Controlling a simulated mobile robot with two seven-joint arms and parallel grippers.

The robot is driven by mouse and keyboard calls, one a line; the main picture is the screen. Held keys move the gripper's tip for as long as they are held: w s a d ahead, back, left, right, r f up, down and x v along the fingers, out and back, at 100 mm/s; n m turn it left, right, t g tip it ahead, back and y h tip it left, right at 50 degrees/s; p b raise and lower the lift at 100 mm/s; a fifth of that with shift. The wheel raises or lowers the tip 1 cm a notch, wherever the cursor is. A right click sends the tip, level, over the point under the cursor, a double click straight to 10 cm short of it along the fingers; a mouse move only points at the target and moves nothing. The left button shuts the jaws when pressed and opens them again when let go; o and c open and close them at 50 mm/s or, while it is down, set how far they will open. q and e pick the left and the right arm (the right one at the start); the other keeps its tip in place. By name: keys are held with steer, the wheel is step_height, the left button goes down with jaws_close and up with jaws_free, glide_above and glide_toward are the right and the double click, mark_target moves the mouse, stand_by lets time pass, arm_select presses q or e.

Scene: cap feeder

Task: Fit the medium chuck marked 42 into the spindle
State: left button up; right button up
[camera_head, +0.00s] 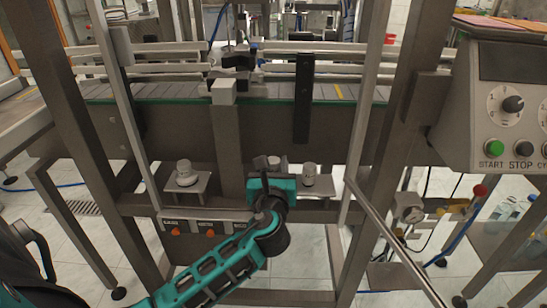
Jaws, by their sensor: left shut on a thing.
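My left gripper (268,163) is at the middle of the low shelf under the conveyor, seen from behind its teal wrist. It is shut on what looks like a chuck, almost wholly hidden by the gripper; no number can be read. One pale metal chuck (184,171) stands upright on a bracket to the left. Another chuck (310,172) stands just right of the gripper. I cannot make out the spindle for certain. My right gripper is out of view.
A conveyor (170,90) runs across above the shelf. Steel posts (370,85) frame the work area on both sides. A control panel (510,120) with a dial and buttons is at right. A gauge (408,207) and a red-knobbed lever (479,190) stand below it.

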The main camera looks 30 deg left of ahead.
arm_select(q)
steer(key=shift+r+p+v, duration=0.25)
steer(key=shift+p+v, duration=0.35)
steer(key=shift+v, duration=0.6)
steer(key=shift+r+p+v, duration=0.25)
steer(key=shift+p+v, duration=0.35)
steer(key=shift+v, duration=0.6)
steer(key=shift+p+v, duration=0.45)
steer(key=shift+v, duration=0.75)
steer(key=shift+r, duration=0.15)
